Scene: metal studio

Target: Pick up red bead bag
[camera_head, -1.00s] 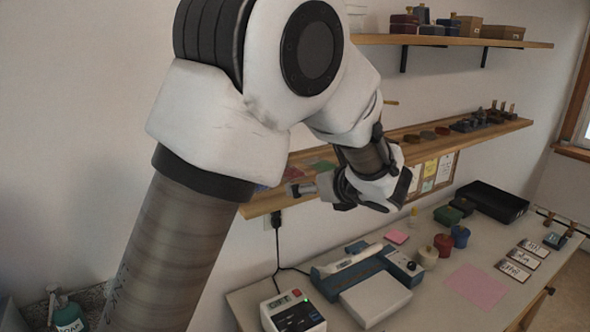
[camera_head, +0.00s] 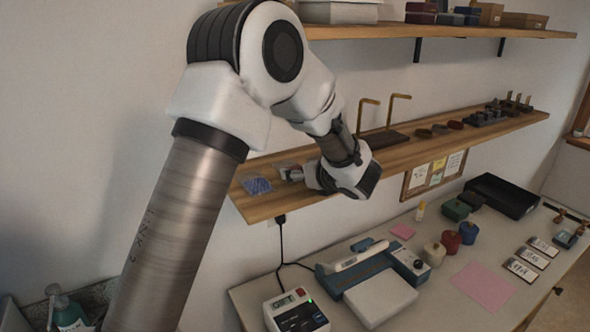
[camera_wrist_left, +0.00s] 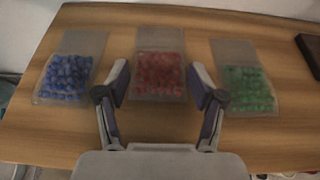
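The red bead bag (camera_wrist_left: 160,75) is a clear flat bag of red beads on the wooden shelf, in the middle of three bags in the left wrist view. The blue bead bag (camera_wrist_left: 70,76) lies left of it and the green bead bag (camera_wrist_left: 247,88) right of it. My left gripper (camera_wrist_left: 159,84) is open and empty, with its fingers on either side of the red bag's near part; contact cannot be told. In the head view the blue bag (camera_head: 257,186) shows on the shelf; my left arm's end partly hides the area beside it. My right gripper is not in view.
The wooden shelf (camera_head: 262,209) also carries a dark stand with brass hooks (camera_head: 384,138) and small items farther right. An upper shelf (camera_head: 440,31) hangs above. The table below holds a blue-and-white device (camera_head: 372,276), coloured jars and a black tray (camera_head: 502,195).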

